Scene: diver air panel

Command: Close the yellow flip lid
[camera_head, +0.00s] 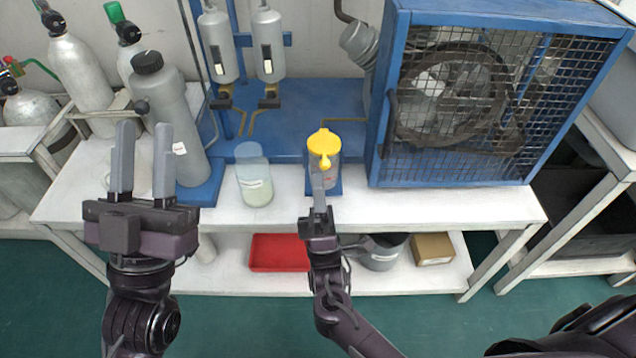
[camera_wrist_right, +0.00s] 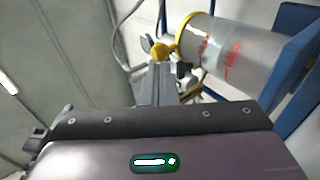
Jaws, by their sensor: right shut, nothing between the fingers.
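The yellow flip lid (camera_head: 324,141) tops a clear cup (camera_head: 328,177) at the middle of the bench. It lies over the mouth and looks down or nearly down; a small gap cannot be ruled out. Its rounded yellow tab faces me. The right wrist view shows the lid's edge (camera_wrist_right: 183,37) and the clear cup with red marks (camera_wrist_right: 228,52). My right gripper (camera_head: 318,178) is shut and empty, its fingertips just below the tab. In the wrist view the fingertips (camera_wrist_right: 158,76) are close to the tab; contact cannot be told. My left gripper (camera_head: 144,126) is open and empty.
A lidless-looking clear beaker (camera_head: 254,180) stands left of the cup. A grey cylinder (camera_head: 172,115) stands near my left gripper. A blue caged fan (camera_head: 480,105) is close on the right. The lower shelf holds a red tray (camera_head: 277,254). The front right bench top (camera_head: 440,205) is clear.

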